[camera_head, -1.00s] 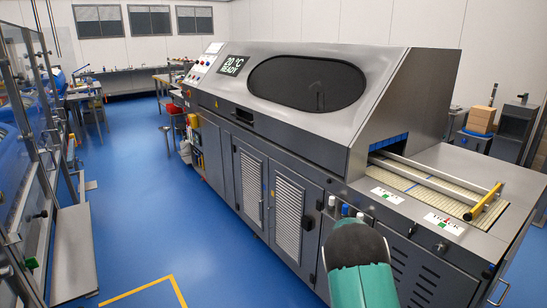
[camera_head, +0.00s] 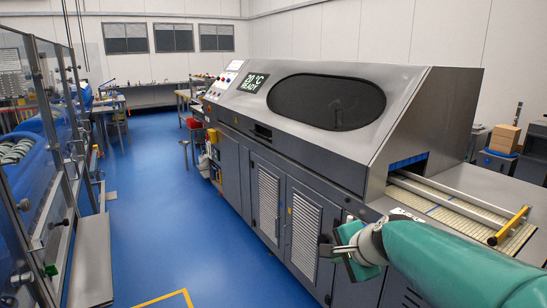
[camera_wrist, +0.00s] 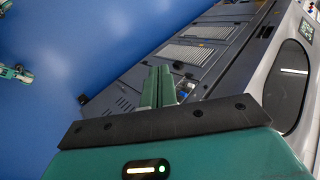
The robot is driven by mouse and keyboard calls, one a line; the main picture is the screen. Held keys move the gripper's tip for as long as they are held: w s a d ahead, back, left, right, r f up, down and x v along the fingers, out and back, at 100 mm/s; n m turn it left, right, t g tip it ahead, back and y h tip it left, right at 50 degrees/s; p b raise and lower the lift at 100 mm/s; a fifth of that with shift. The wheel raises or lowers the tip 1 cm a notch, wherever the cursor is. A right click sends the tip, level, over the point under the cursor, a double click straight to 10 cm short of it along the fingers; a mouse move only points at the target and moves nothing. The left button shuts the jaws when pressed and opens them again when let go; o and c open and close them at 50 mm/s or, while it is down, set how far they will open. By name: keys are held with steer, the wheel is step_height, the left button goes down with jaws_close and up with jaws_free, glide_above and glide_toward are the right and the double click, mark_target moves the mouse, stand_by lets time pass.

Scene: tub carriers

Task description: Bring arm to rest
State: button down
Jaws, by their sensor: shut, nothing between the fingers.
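My gripper (camera_head: 328,250) shows in the head view at the end of my teal arm (camera_head: 450,265), which reaches in from the lower right. It hangs in front of the grey machine's louvred doors, apart from them as far as I can tell. In the wrist view, the two green fingers of my gripper (camera_wrist: 158,85) lie close together, shut and empty. They point toward the machine's side panels and the floor. My arm hides part of the machine's near end.
The grey machine (camera_head: 230,165) with a "READY" display fills the middle and right. Its belt (camera_head: 460,212) has a yellow bar (camera_head: 510,225) at the near end. A glass-panelled enclosure (camera_head: 60,120) stands at left. The blue floor (camera_head: 150,210) between them is clear. Cardboard boxes (camera_head: 504,138) sit behind right.

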steer(key=s+d+f+n+g+h, duration=0.1)
steer(key=s+n+g+h, duration=0.1)
steer(key=s+n, duration=1.1)
steer(key=s+h, duration=0.1)
steer(key=s, duration=0.8)
steer(key=shift+d+f+g, duration=0.2)
steer(key=shift+f+g, duration=0.1)
steer(key=shift+f, duration=0.1)
